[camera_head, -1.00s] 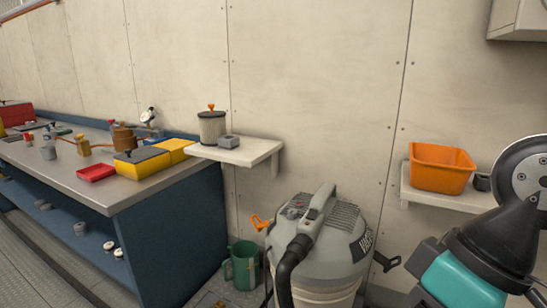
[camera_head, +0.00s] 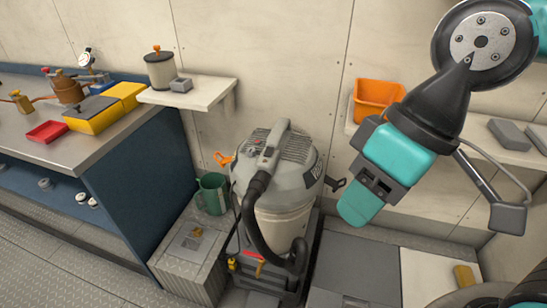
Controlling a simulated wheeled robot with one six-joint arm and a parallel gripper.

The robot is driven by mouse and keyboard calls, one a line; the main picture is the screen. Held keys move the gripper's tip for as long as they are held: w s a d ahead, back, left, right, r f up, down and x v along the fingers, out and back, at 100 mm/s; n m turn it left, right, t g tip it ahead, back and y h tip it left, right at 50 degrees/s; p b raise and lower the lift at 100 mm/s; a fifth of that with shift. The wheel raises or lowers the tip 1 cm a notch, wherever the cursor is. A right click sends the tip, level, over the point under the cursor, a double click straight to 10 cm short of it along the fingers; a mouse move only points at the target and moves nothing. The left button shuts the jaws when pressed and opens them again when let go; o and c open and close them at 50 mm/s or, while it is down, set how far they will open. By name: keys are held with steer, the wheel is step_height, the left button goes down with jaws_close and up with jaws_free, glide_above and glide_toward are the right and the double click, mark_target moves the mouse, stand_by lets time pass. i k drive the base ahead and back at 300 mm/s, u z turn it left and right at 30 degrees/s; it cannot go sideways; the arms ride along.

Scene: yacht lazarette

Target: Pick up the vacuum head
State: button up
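The vacuum head (camera_head: 296,148) is the grey, vented top of the shop vacuum at the centre. It has a raised light-grey carry handle and sits on the pale drum (camera_head: 282,222). A black hose (camera_head: 253,215) runs down its front. An orange latch (camera_head: 222,159) sticks out at its left, and a dark latch (camera_head: 335,184) at its right. My teal and black arm hangs at the right.
A green jug (camera_head: 211,194) stands left of the vacuum. A wall shelf (camera_head: 205,94) holds a filter canister (camera_head: 160,69) above left. An orange bin (camera_head: 378,98) sits on the right shelf behind my arm. The workbench (camera_head: 95,155) is at the left.

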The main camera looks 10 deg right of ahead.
mark_target(293, 175)
steer(key=u, duration=2.55)
steer(key=i, duration=1.55)
steer(key=z, duration=3.5)
steer(key=i, duration=0.5)
steer(key=u, duration=0.05)
